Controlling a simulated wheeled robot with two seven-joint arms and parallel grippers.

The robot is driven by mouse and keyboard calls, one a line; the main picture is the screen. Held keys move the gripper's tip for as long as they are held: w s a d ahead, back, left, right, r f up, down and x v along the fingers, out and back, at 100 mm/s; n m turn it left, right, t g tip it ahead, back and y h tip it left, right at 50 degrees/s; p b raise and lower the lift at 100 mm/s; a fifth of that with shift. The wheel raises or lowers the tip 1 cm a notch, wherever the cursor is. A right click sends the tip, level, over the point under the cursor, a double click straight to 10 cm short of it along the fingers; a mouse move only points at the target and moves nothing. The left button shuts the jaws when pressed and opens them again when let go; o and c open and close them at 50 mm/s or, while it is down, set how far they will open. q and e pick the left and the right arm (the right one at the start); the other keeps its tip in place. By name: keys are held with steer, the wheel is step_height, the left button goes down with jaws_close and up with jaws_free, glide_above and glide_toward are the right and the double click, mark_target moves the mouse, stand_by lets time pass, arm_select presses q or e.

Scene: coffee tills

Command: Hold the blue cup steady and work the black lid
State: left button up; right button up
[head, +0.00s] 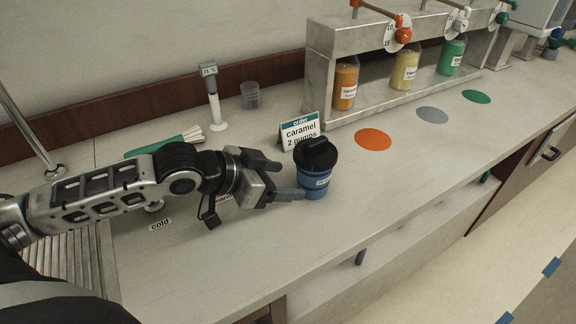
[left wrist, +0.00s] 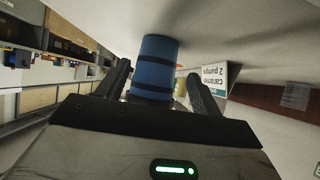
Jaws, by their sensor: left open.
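The blue cup (head: 314,184) stands upright on the counter in the head view, with the black lid (head: 316,153) on top. In the left wrist view the blue cup (left wrist: 155,68) shows between and beyond the fingers; its lid cannot be made out there. My left gripper (head: 287,178) is open, just left of the cup, with one finger behind and one in front. In the left wrist view the left gripper (left wrist: 160,85) has its fingers on either side of the cup. I cannot tell whether they touch it. My right gripper is in neither view.
An order card (head: 299,131) reading caramel, 2 pumps stands just behind the cup. A thermometer stand (head: 214,110) and clear cup (head: 250,95) are farther back. A metal pump rack (head: 390,75) with syrup bottles is at the back right. Counter right of the cup is clear, with coloured discs (head: 373,139).

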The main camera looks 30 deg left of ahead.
mark_target(306, 185)
arm_select(q)
steer(key=b+x, duration=0.2)
steer(key=x, duration=0.1)
steer(key=shift+d+f+b, duration=0.15)
steer(key=shift+f+b, duration=0.15)
steer(key=shift+b, duration=0.1)
steer(key=x, duration=0.2)
steer(key=shift+w+d, duration=0.15)
steer(key=shift+w, duration=0.2)
steer(key=shift+w+d+f+p, duration=0.2)
steer(key=shift+w+p, duration=0.1)
steer(key=c, duration=1.2)
steer(key=shift+c, duration=0.3)
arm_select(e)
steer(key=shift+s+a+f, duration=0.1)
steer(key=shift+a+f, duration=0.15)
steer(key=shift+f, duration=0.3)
arm_select(q)
steer(key=shift+f, duration=0.15)
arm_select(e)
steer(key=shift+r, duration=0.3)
arm_select(q)
steer(key=shift+f, duration=0.1)
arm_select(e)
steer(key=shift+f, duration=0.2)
